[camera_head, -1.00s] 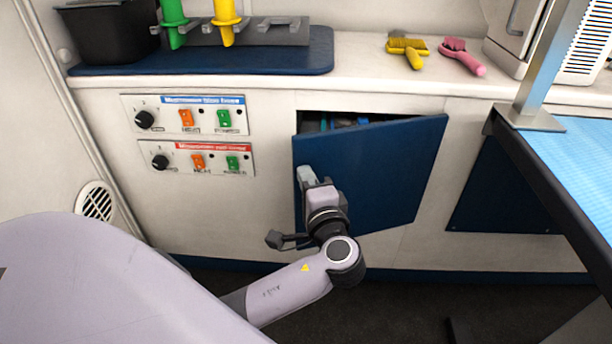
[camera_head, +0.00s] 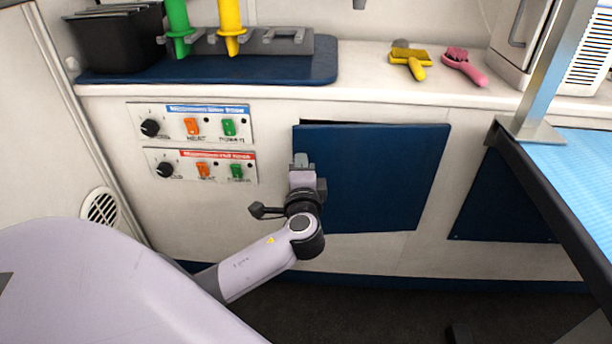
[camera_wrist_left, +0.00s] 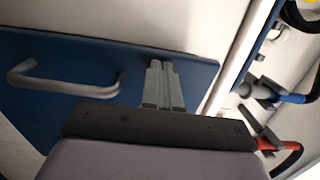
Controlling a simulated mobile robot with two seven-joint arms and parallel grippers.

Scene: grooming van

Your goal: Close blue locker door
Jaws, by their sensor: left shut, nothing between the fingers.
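The blue locker door (camera_head: 385,180) sits in the white cabinet front below the counter. It is nearly flush with the front, and a thin dark gap shows along its top edge. My left gripper (camera_head: 300,159) is shut and empty at the door's left edge. In the left wrist view the shut fingers (camera_wrist_left: 162,84) overlie a blue panel (camera_wrist_left: 90,62) with a grey bar handle (camera_wrist_left: 65,84), which lies to the left of the fingers. I cannot tell whether the fingertips touch the panel. My right gripper is not in view.
Two control panels (camera_head: 190,123) are left of the door. A table (camera_head: 585,175) with a dark edge stands at the right. The counter above holds brushes (camera_head: 410,62) and a blue mat (camera_head: 210,70). The left wrist view shows hoses with blue (camera_wrist_left: 292,98) and red parts at right.

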